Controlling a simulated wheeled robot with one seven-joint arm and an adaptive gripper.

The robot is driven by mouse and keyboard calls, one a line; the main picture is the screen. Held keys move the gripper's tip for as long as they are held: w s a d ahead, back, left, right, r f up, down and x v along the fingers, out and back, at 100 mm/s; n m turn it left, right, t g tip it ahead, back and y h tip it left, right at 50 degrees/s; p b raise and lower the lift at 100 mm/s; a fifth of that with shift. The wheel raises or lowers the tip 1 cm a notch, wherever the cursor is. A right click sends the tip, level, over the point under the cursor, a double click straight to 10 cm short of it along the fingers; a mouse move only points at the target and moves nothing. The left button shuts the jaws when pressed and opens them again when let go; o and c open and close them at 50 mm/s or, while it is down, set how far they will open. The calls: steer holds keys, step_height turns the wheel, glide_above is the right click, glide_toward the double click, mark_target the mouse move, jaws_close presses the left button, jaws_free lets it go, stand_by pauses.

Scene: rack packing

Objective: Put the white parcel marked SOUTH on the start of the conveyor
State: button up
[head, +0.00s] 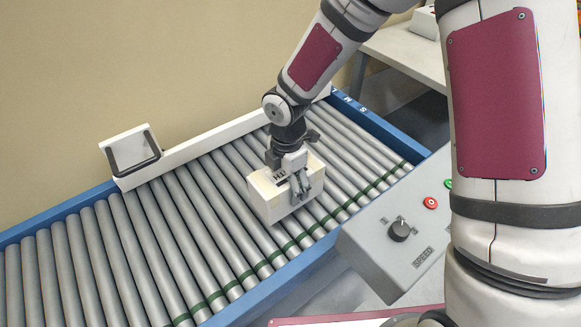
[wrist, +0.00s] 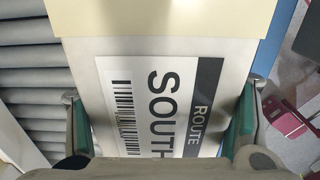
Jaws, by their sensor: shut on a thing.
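The white parcel (head: 284,203) is between the fingers of my gripper (head: 295,181), over the roller conveyor (head: 158,234). In the wrist view the parcel (wrist: 85,60) fills the space between the fingers, and its label (wrist: 165,105) reads ROUTE and SOUTH beside a barcode. My gripper (wrist: 160,112) is shut on the parcel from both sides, with green pads at the fingers. The parcel is close to the rollers; I cannot tell whether it touches them. Part of its top is hidden by my gripper.
A grey control box (head: 398,238) with a speed knob and buttons stands at the conveyor's near side. A white bracket (head: 133,155) stands at the far side rail. A pale table (head: 405,50) lies behind at the right. The rollers left of the parcel are bare.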

steer(key=w, duration=0.2)
steer(key=w+d, duration=0.1)
steer(key=w, duration=0.5)
steer(key=shift+d+f, duration=0.25)
steer(key=shift+f, duration=0.15)
steer(key=shift+s+f, duration=0.1)
steer(key=shift+f, duration=1.6)
steer(key=o, duration=1.6)
steer(key=shift+c, duration=0.2)
